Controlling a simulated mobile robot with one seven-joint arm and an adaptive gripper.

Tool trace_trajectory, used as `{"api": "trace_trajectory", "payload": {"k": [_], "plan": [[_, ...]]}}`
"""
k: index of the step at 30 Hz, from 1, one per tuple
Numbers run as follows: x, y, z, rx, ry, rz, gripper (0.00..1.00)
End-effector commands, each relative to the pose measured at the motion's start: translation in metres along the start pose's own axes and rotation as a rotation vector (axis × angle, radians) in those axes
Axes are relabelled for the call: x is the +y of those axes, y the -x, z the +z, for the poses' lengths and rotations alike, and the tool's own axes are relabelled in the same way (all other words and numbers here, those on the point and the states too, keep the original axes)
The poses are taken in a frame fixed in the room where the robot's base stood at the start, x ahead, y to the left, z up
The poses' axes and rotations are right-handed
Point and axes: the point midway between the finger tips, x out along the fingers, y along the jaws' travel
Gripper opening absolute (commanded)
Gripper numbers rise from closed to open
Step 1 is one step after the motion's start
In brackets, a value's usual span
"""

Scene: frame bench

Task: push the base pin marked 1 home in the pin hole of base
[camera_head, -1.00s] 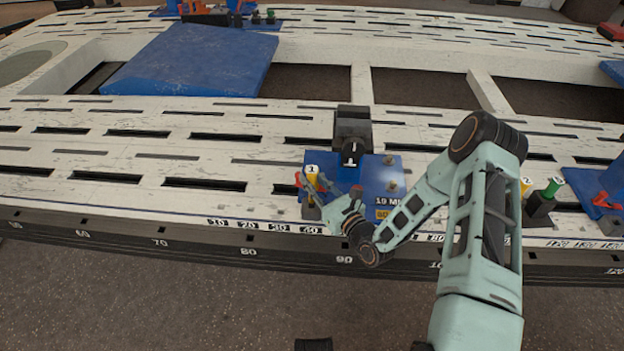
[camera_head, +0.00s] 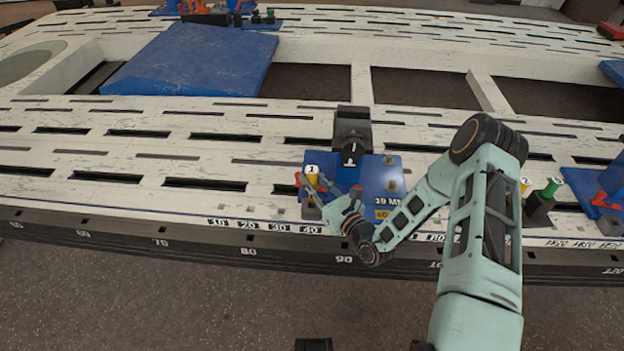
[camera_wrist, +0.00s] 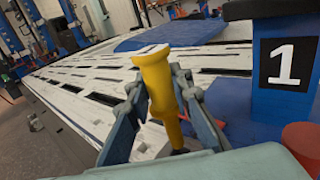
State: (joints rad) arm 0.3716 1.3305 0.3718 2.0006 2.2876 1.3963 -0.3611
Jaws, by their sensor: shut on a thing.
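The yellow base pin marked 1 (camera_head: 312,174) stands roughly upright at the left front corner of the blue base (camera_head: 375,174). It also shows in the wrist view (camera_wrist: 157,82), slightly tilted there, with its head above the fingers. My gripper (camera_head: 318,186) is shut on the pin, with one finger on each side of its shank. A small grey-black block (camera_head: 311,212) sits below the pin. The pin's lower end and the pin hole are hidden, so I cannot tell how deep the pin sits.
A blue post with a 1 plate (camera_wrist: 287,63) and a red knob (camera_wrist: 303,140) are close on the right in the wrist view. Yellow (camera_head: 525,186) and green (camera_head: 550,187) pins stand farther right. The slotted white bench is clear to the left.

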Motion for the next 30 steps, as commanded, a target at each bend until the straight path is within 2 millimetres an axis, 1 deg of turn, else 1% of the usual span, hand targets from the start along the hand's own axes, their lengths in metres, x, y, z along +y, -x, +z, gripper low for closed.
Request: {"api": "trace_trajectory", "payload": {"k": [5,30], "plan": [[0.000,0.000,-0.001,-0.002,0.000,0.000,0.00],[0.000,0.000,-0.022,-0.002,0.000,0.000,0.00]]}}
